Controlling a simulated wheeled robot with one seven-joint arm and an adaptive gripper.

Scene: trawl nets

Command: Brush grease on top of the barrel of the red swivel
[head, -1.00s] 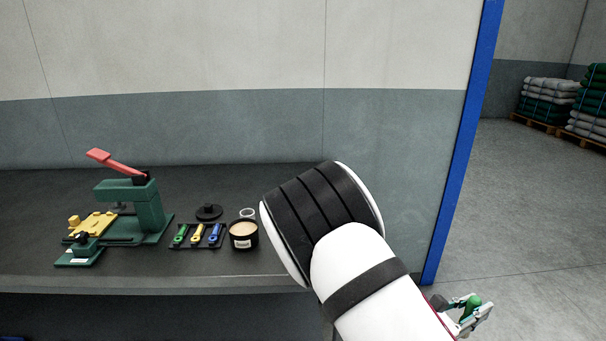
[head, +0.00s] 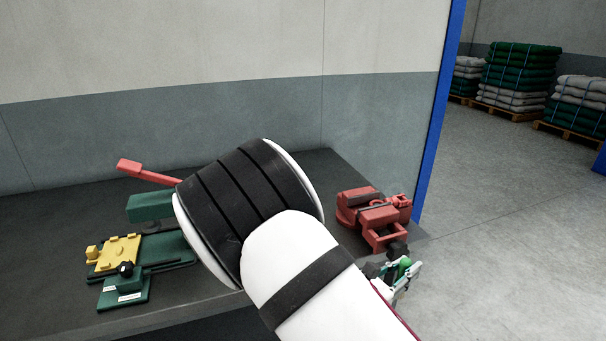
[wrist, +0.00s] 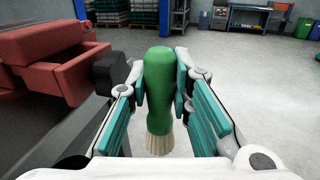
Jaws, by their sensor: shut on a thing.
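My gripper (head: 396,275) is shut on a brush with a green handle (wrist: 158,75). Its pale bristles (wrist: 157,145) show at the near end in the wrist view. The gripper is beside the bench's right front edge, just in front of a red vise (head: 372,218). In the wrist view the vise (wrist: 60,55) is at the left, apart from the brush. A small red part with a ring-like end (head: 400,201) shows at the vise's right side; it may be the red swivel, but its barrel cannot be made out. The grease tin is hidden behind my arm.
A green press with a red lever (head: 148,172) and a yellow plate (head: 117,251) stand on the dark bench (head: 50,240) at the left. A blue post (head: 437,120) rises behind the vise. Open floor (head: 500,230) lies to the right, with stacked pallets farther back.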

